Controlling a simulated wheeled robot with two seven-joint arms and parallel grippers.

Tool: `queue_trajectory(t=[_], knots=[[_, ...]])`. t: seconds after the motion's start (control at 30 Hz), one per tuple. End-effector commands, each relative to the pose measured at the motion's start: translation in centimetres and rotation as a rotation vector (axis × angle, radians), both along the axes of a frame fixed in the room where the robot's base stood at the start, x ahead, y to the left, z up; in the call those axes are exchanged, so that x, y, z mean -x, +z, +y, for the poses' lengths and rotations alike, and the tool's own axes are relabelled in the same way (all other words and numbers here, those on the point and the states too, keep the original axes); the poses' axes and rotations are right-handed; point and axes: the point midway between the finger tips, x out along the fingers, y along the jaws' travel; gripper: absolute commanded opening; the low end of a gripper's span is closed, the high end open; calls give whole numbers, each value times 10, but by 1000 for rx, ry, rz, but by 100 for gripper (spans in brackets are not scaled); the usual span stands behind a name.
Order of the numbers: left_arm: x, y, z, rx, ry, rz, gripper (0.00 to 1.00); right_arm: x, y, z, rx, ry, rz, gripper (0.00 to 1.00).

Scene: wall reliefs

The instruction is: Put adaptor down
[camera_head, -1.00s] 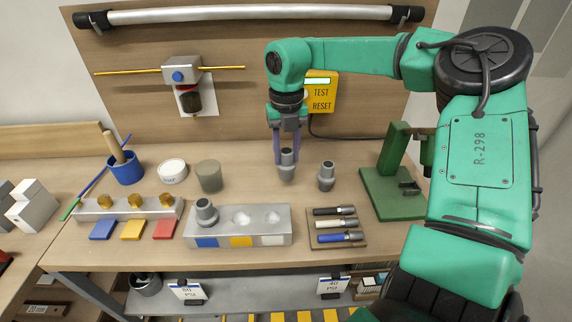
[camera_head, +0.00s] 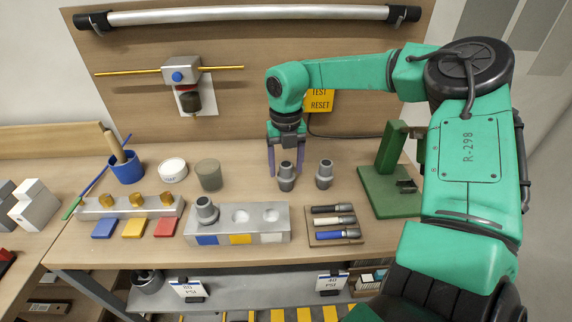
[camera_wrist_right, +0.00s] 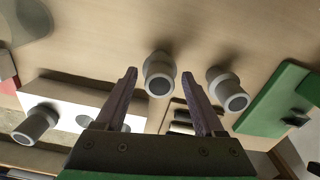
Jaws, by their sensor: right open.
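A grey stepped adaptor (camera_head: 286,177) stands upright on the bench behind the metal block; it also shows in the right wrist view (camera_wrist_right: 160,76). My right gripper (camera_head: 286,166) is open, with one purple finger to each side of this adaptor. In the right wrist view the adaptor appears between and just past the fingertips (camera_wrist_right: 165,75), with gaps on both sides. A second adaptor (camera_head: 323,174) stands to its right, outside the fingers. A third (camera_head: 206,211) sits in the left hole of the metal block (camera_head: 218,232). My left gripper is out of view.
The block's middle and right holes are empty. A tool holder (camera_head: 335,224) with several handles lies in front right, and a green press (camera_head: 390,175) stands farther right. A grey-green cup (camera_head: 209,175) stands to the left. A yellow test box (camera_head: 319,99) is behind my arm.

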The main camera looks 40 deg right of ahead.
Motion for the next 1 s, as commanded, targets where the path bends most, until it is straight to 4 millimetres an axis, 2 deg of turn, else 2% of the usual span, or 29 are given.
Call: queue_trajectory(t=[0.17, 0.4, 0.5, 0.63, 1.0], knots=[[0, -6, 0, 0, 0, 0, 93, -1, 32, 0, 1, 0, -6, 71], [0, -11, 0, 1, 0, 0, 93, -1, 97, 0, 3, -1, -4, 71], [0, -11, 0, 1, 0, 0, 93, -1, 113, 0, 2, 0, -1, 71], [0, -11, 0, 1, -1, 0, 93, 0, 121, 0, 0, 0, 0, 71], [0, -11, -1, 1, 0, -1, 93, 0, 121, 0, 0, 0, 1, 71]])
